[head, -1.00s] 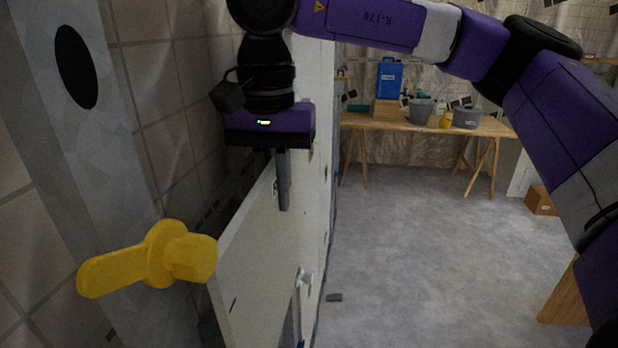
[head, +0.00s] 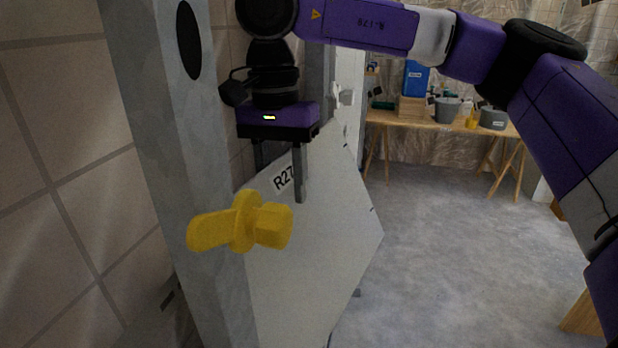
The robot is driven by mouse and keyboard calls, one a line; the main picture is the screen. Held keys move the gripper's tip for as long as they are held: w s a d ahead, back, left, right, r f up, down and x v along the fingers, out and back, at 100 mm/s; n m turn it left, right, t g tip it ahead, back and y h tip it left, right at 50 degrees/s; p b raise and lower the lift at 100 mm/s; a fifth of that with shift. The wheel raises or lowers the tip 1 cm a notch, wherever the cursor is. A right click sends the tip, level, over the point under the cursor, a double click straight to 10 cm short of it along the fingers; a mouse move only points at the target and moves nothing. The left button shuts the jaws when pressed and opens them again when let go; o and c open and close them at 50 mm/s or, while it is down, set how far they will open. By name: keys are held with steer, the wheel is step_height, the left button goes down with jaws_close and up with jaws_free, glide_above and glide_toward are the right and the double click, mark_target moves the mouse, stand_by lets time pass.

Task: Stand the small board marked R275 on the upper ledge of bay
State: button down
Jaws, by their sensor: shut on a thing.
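My gripper (head: 281,180) is shut on the top edge of a pale board (head: 315,240), one finger in front and one behind it. A label beginning "R27" shows on its face; the yellow handle covers part of the board near the label. The board hangs tilted, with a corner pointing right. A grey upright post (head: 165,130) stands at the left, with a yellow turn handle (head: 240,225) in front of the board. I cannot make out an upper ledge, and the board's lower left is hidden behind the post.
A white panel (head: 350,75) with a pale knob (head: 341,96) stands behind the gripper. A tiled wall (head: 60,150) is at the left. A wooden bench (head: 440,125) with a blue container (head: 416,78) and buckets stands at the back. Grey floor (head: 450,250) is open at the right.

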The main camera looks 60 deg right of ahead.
mark_target(265, 169)
steer(key=shift+w+a+r+n+t, duration=0.2)
steer(key=shift+w+a+r, duration=0.15)
steer(key=shift+a+r, duration=0.25)
steer(key=shift+w+a+r+n+t, duration=0.1)
steer(key=shift+w+a+r+t, duration=0.1)
steer(key=shift+w+a+r, duration=0.25)
steer(key=shift+s+a, duration=0.1)
steer(key=shift+s, duration=0.05)
steer(key=shift+s+f, duration=0.1)
steer(key=shift+s, duration=0.05)
steer(key=shift+s+b, duration=0.1)
steer(key=shift+b, duration=0.2)
steer(key=shift+s+d+r+n+t+y+b, duration=0.15)
steer(key=shift+s+d+r+t+b, duration=0.15)
steer(key=shift+s, duration=0.2)
steer(key=shift+s+d+r+n+t+y+b, duration=0.1)
steer(key=shift+s+d+n+t+y+b, duration=0.05)
steer(key=shift+s+d+t, duration=0.3)
steer(key=shift+s+d+r, duration=0.1)
steer(key=shift+s+r, duration=0.05)
steer(key=shift+s, duration=0.3)
steer(key=shift+s+d+r, duration=0.1)
steer(key=shift+s+r, duration=0.05)
steer(key=shift+s, duration=0.25)
steer(key=shift+s+a+f+b, duration=0.1)
steer(key=shift+s+a+b, duration=0.1)
steer(key=shift+b, duration=0.25)
steer(key=shift+s+f+n+y, duration=0.15)
steer(key=shift+s+n+y, duration=0.05)
steer(key=shift+n+y, duration=0.1)
